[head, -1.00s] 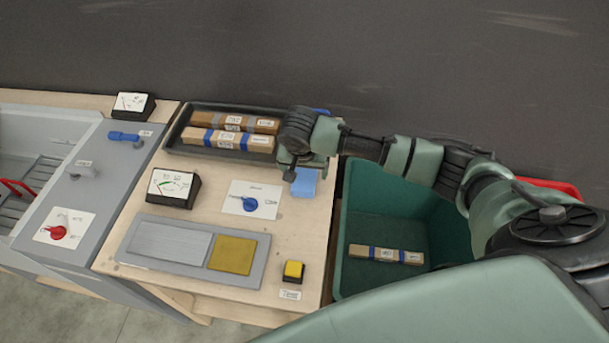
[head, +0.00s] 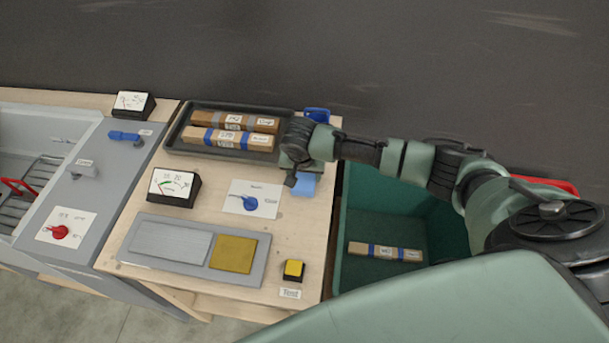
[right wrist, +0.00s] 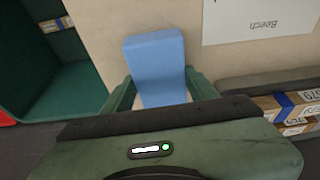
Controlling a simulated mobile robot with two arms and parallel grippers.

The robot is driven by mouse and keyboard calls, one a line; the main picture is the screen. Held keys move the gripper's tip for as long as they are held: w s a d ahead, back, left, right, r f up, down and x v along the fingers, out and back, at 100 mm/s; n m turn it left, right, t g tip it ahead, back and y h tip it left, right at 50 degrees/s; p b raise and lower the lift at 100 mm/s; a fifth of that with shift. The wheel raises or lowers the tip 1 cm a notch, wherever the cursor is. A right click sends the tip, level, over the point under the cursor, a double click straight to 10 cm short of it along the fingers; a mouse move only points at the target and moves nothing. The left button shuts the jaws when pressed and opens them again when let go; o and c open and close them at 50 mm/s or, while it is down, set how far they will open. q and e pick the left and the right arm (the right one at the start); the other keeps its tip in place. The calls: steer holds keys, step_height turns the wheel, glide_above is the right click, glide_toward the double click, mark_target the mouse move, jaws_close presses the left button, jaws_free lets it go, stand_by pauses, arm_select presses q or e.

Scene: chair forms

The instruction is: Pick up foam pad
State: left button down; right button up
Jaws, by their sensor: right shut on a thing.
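The foam pad (head: 304,186) is a light blue block near the right edge of the wooden table, partly hidden by my gripper in the head view. In the right wrist view the blue pad (right wrist: 157,62) stands out between the two green fingers. My right gripper (head: 296,174) is shut on it, with a finger on either side (right wrist: 160,92). I cannot tell whether the pad is touching the table. My left gripper is in neither view.
A black tray (head: 176,148) with wrapped wooden bars lies left of the gripper. A green bin (head: 380,277) holding one bar stands to the right. A meter (head: 173,187), a blue knob (head: 249,203), a plate with two pads (head: 150,262) and a yellow button (head: 293,269) occupy the table.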

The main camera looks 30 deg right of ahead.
mark_target(304, 176)
steer(key=shift+r, duration=0.1)
step_height(304, 176, up, 20)
steer(key=b, duration=0.3)
